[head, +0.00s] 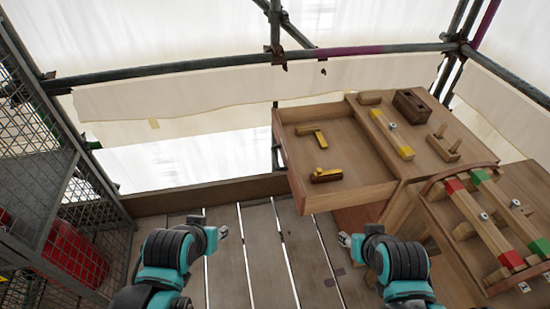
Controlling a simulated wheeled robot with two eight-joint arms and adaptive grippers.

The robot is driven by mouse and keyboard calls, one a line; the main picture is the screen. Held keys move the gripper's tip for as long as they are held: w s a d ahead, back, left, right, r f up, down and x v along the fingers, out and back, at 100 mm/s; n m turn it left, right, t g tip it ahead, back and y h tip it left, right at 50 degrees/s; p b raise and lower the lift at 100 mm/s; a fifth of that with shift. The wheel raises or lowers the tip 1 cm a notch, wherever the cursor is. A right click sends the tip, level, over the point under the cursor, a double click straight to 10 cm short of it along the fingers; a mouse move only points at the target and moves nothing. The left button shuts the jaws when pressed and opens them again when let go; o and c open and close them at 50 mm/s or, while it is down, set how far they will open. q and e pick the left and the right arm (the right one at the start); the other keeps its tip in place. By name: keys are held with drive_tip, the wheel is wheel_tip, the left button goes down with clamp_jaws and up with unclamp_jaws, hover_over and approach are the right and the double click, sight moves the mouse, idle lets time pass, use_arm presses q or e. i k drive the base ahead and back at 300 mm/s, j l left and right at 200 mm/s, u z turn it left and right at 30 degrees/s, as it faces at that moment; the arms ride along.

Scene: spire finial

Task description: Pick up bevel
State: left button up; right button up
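Two small angled tools lie apart in the open wooden tray (352,191). One is a yellow and brown L-shaped tool (312,132) towards the back left. The other is a dark wooden tool with brass-coloured parts (326,175) near the front edge. One of them may be the bevel; I cannot tell which for sure. My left gripper (222,232) is low and left of the tray, over the plank floor. My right gripper (345,240) is below the tray's front edge. Both are clear of the tools. Their fingertips are too small to show whether they are open.
Bars with red and green ends (485,225) lie nearer. A mesh cage (60,170) stands at left.

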sight(314, 180)
drive_tip(key=i+l, duration=0.35)
drive_tip(key=i+l+z, duration=0.1)
drive_tip(key=i+l, duration=0.2)
drive_tip(key=i, duration=0.25)
